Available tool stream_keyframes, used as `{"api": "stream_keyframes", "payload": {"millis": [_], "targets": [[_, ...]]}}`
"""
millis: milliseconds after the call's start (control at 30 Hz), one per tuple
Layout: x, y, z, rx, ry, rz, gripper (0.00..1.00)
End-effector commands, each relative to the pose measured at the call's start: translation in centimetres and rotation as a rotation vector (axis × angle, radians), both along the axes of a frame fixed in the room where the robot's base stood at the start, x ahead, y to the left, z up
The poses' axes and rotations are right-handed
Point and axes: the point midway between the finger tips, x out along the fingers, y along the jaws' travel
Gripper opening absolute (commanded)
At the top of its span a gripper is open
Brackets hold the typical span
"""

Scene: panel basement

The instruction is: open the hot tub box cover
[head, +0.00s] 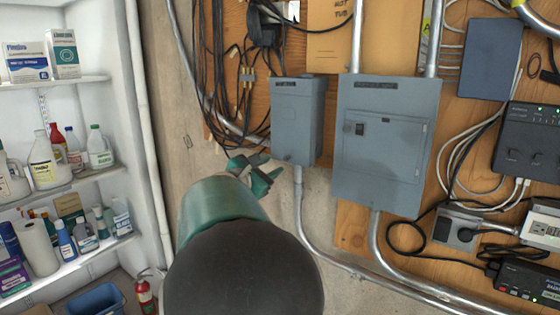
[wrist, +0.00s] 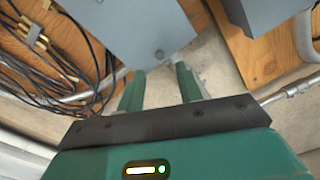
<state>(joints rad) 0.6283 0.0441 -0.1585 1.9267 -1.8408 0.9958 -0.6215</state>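A small round spot shows near that box's lower edge. Whether a fingertip touches the box I cannot tell.
A larger grey panel (head: 386,140) stands close to the right of the narrow box. Black cables (head: 222,75) hang on its left. A metal conduit (head: 300,205) runs down below it. White shelves (head: 75,180) with bottles fill the left side.

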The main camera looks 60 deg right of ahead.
Motion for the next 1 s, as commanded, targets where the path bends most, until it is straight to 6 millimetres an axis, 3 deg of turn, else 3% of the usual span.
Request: {"api": "stream_keyframes", "payload": {"millis": [100, 300, 700, 900, 1000], "targets": [[-0.4, -2.5, 0.0, 0.000, 0.002, -0.004, 0.35], [-0.7, -5.5, 0.0, 0.000, 0.001, -0.001, 0.35], [-0.8, -6.4, 0.0, 0.000, 0.000, 0.000, 0.35], [-0.8, -6.4, 0.0, 0.001, 0.000, 0.000, 0.00], [-0.8, -6.4, 0.0, 0.001, 0.000, 0.000, 0.00]]}}
